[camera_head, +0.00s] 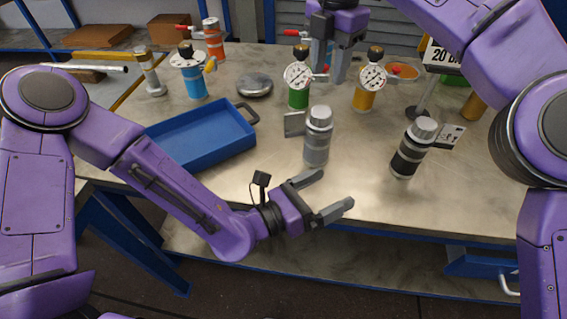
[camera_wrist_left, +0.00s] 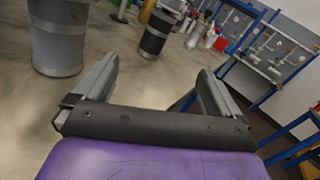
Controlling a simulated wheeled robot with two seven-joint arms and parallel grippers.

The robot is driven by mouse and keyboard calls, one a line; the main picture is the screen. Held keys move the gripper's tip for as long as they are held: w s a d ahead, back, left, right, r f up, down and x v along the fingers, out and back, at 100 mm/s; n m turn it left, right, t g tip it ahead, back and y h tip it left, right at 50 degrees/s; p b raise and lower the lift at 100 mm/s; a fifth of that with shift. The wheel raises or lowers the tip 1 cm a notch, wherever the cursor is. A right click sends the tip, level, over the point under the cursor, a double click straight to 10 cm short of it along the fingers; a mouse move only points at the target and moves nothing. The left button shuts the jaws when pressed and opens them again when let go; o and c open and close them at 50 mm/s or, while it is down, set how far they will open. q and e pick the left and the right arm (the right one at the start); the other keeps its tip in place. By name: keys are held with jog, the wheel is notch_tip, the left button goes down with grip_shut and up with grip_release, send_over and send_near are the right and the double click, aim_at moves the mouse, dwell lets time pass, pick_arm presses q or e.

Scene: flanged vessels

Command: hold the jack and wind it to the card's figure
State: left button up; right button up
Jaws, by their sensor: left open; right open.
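The card (camera_head: 446,56) stands upright on a stand at the back right; it reads "20 B" and the rest is hidden behind my right arm. I cannot tell which thing is the jack. Blue (camera_head: 194,80), green (camera_head: 298,92) and yellow (camera_head: 365,95) vessels carry dial gauges and black knobs. A grey canister (camera_head: 317,140) and a black-banded canister (camera_head: 408,155) stand in front. My left gripper (camera_head: 334,190) is open and empty, in front of the grey canister, which also shows in the left wrist view (camera_wrist_left: 58,42). My right gripper (camera_head: 333,75) is open, pointing down behind the green and yellow vessels.
A blue tray (camera_head: 205,138) lies on the left of the table. A round metal disc (camera_head: 254,85), a red vessel (camera_head: 213,42) and a steel fitting (camera_head: 150,75) stand behind it. The front right tabletop is clear.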

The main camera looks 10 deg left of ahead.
aim_at(307, 149)
pick_arm(q)
jog(key=w+a, duration=0.2)
jog(key=a, duration=0.1)
jog(key=w+a+f+t+y, duration=0.1)
jog(key=w+a, duration=0.1)
jog(key=a, duration=0.1)
jog(key=w+a+f+t+y, duration=0.1)
jog(key=w+a, duration=0.2)
jog(key=shift+a+m, duration=0.4)
jog(key=x, duration=1)
jog(key=shift+w+f, duration=0.15)
jog(key=shift+w, duration=0.2)
jog(key=c, duration=1.7)
jog(key=shift+o, duration=0.2)
